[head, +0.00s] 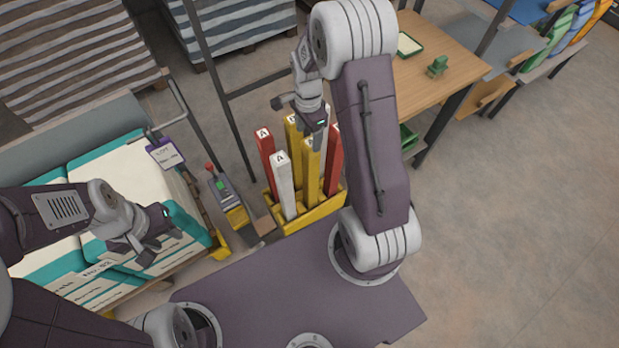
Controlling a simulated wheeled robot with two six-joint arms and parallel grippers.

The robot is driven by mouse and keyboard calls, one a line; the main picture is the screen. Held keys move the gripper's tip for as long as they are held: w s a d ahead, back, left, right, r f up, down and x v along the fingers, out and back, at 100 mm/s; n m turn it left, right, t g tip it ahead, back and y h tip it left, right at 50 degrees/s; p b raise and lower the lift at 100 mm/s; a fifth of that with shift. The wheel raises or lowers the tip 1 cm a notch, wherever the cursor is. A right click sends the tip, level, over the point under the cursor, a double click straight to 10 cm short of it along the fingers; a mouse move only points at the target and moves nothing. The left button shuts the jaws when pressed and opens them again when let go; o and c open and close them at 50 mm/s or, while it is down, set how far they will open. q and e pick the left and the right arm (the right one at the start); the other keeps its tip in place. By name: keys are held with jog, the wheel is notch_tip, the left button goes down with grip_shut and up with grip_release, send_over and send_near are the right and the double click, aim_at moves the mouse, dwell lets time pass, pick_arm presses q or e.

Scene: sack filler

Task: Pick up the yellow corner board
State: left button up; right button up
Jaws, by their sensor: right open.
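Two yellow corner boards stand upright in a yellow holder (313,213) among red and white ones. One yellow board (311,172) is at the front middle, and another yellow board (293,136) is behind it. My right gripper (302,113) is open above the holder, close over the tops of the yellow boards. I cannot tell whether it touches either one. It hides part of the boards behind it. My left gripper (148,246) is at the left, over the teal and white sacks, away from the boards. Its finger opening is unclear.
A red board (265,150), a white board (283,182) and another red board (333,150) crowd the holder. Teal and white sacks (120,180) lie at the left. A control box (222,192) and dark frame posts stand near the holder. A wooden table (440,70) is behind right; the right floor is clear.

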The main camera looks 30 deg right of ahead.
aim_at(309, 143)
jog(key=shift+s+f, duration=0.15)
jog(key=shift+f, duration=0.1)
jog(key=f, duration=0.4)
jog(key=shift+s, duration=0.25)
jog(key=shift+w+f, duration=0.15)
jog(key=shift+f, duration=0.15)
jog(key=shift+r, duration=0.1)
jog(key=c, duration=0.4)
grip_shut()
